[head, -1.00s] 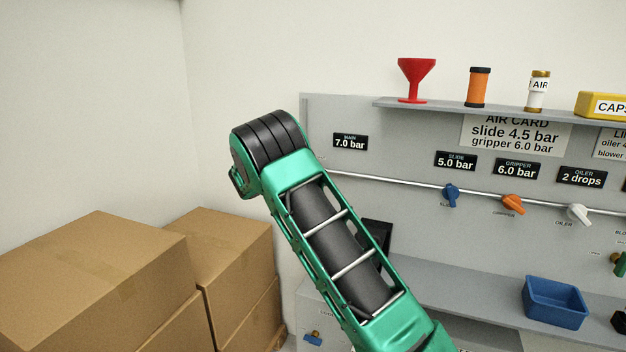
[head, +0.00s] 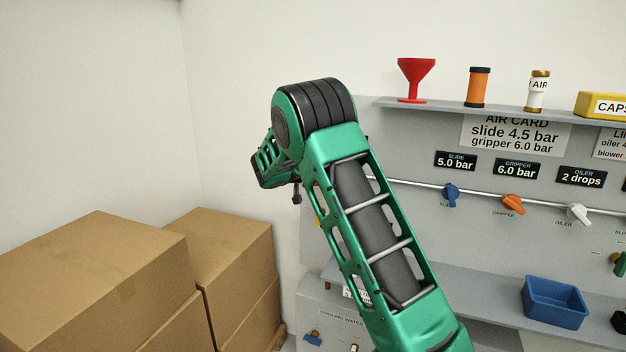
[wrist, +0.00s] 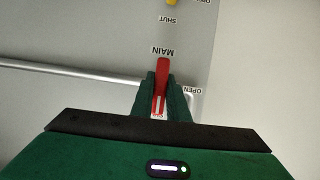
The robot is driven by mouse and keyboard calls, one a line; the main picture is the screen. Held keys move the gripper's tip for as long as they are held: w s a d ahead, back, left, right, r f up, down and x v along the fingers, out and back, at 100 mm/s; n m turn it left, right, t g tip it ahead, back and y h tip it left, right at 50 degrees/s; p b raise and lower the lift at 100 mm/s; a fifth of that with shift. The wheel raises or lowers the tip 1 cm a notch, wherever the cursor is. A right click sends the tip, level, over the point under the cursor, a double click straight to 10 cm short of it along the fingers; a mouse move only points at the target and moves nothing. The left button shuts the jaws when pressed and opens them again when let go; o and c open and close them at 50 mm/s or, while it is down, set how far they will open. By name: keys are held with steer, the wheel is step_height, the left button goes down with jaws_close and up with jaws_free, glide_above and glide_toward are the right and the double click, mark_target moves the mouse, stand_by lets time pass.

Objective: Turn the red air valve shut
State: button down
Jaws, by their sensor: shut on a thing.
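The red air valve's handle (wrist: 162,72) shows in the wrist view beside the "MAIN" label, on the grey panel. My gripper (wrist: 161,88) is shut on the red handle, with a dark green finger on each side of it. The handle lies lengthwise between the fingers, and its tip sticks out beyond them. An "OPEN" label is to the right of the fingers and a "SHUT" label is farther up the panel. In the head view my green arm hides the red valve and the gripper.
A silver pipe (wrist: 60,72) runs along the panel to the valve. Blue (head: 451,195), orange (head: 512,204) and white (head: 579,214) valves sit to the right in the head view. A shelf above holds a red funnel (head: 416,79). Cardboard boxes (head: 90,270) stand at left.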

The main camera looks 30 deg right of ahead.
steer(key=shift+f, duration=0.3)
steer(key=c, duration=1.7)
jaws_free()
steer(key=shift+r, duration=0.1)
steer(key=v, duration=1)
steer(key=shift+s+a+r, duration=0.15)
steer(key=shift+a, duration=0.15)
